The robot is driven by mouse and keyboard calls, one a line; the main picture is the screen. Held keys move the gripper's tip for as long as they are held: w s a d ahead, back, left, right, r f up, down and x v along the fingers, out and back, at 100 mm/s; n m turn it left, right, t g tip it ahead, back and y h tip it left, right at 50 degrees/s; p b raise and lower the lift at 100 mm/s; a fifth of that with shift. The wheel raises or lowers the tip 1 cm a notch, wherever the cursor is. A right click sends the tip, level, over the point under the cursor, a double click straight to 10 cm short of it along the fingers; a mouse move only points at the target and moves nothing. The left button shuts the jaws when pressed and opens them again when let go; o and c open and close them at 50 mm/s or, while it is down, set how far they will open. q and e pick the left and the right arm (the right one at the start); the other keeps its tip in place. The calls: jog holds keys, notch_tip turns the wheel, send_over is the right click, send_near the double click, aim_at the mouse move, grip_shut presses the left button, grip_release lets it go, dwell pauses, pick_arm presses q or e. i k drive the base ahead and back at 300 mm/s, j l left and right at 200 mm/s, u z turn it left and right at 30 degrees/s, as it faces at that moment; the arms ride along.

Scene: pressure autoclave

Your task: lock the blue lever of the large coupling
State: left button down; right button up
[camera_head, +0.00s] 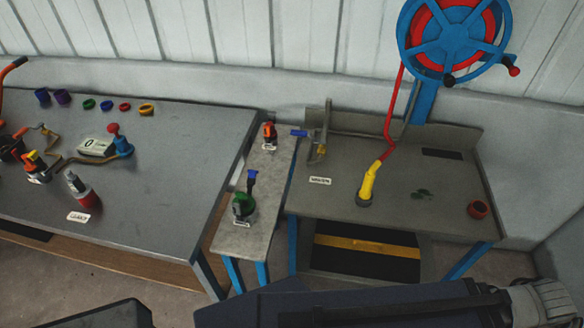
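A green coupling (243,207) with an upright blue lever (252,181) stands at the near end of the narrow grey bench. An orange-red coupling (270,136) stands at its far end, with a blue lever-like piece (299,133) lying to its right. I cannot tell for certain which of the two is the large coupling, or whether either lever is locked. No gripper fingers of mine show. Dark parts of my own body fill the bottom edge, well apart from both couplings.
A wide grey table (170,180) on the left holds coloured rings, a gauge and fittings.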

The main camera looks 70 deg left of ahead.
aim_at(252, 173)
jog(key=i+z, duration=0.25)
jog(key=i, duration=0.45)
jog(key=i+j+z, duration=0.2)
jog(key=i, duration=0.45)
jog(key=i+l+u, duration=0.1)
jog(key=u, duration=0.45)
jog(key=i+u, duration=0.1)
jog(key=u, duration=3.7)
jog(key=j+z, duration=0.2)
jog(key=z, duration=0.15)
jog(key=k+j+z, duration=0.1)
jog(key=z, duration=0.25)
